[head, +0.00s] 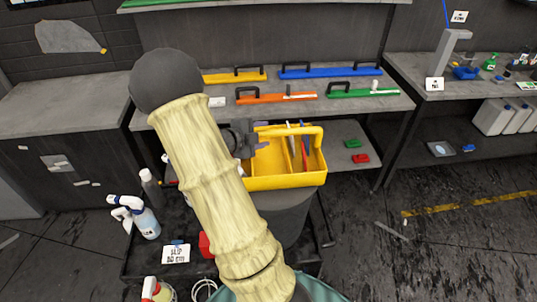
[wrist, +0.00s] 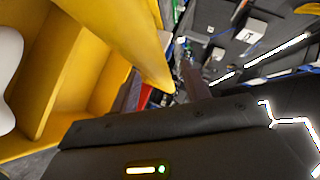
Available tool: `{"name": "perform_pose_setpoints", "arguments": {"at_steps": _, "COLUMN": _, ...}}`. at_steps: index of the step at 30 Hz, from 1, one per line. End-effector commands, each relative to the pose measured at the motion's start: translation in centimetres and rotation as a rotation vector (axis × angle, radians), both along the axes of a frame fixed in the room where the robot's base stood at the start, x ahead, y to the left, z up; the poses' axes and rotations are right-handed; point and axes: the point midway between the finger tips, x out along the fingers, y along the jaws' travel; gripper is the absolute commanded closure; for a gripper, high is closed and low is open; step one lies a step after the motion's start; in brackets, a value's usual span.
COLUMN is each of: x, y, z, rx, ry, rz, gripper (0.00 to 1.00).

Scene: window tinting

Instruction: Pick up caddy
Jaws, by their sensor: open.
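The yellow caddy (head: 285,182) stands upright with open compartments and a raised handle (head: 305,131); tools stick up from inside it. My gripper (head: 256,141) is at the left end of the caddy, close to the handle; my arm hides part of that side. In the wrist view the caddy (wrist: 45,75) fills the left, and its handle (wrist: 125,40) runs diagonally close to the gripper's dark body. My gripper is open, with one dark finger showing in the wrist view (wrist: 195,85). I cannot tell whether the handle lies between the fingers.
The caddy rests on a dark round stand (head: 290,212). Behind it, a shelf (head: 390,103) holds yellow, blue, orange and green long-handled tools. A spray bottle (head: 146,222) and a red object (head: 206,245) are on the low dark cart at left. Floor at right is mostly open.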

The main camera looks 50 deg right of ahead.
Motion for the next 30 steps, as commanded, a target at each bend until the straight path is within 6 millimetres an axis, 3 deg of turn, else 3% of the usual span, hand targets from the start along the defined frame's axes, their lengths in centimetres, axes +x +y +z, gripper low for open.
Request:
{"name": "perform_pose_setpoints", "arguments": {"at_steps": 5, "x": -0.1, "y": -1.8, "z": -0.6, "rx": -0.001, "ry": 0.001, "rz": 0.000, "gripper": 0.53}}
{"name": "perform_pose_setpoints", "arguments": {"at_steps": 21, "x": -0.1, "y": -1.9, "z": -0.7, "rx": 0.000, "ry": 0.000, "rz": 0.000, "gripper": 0.53}}
{"name": "perform_pose_setpoints", "arguments": {"at_steps": 28, "x": -0.1, "y": -1.9, "z": -0.7, "rx": 0.000, "ry": 0.000, "rz": 0.000, "gripper": 0.98}}
{"name": "perform_pose_setpoints", "arguments": {"at_steps": 30, "x": -0.1, "y": -1.8, "z": -0.7, "rx": 0.000, "ry": 0.000, "rz": 0.000, "gripper": 1.00}}
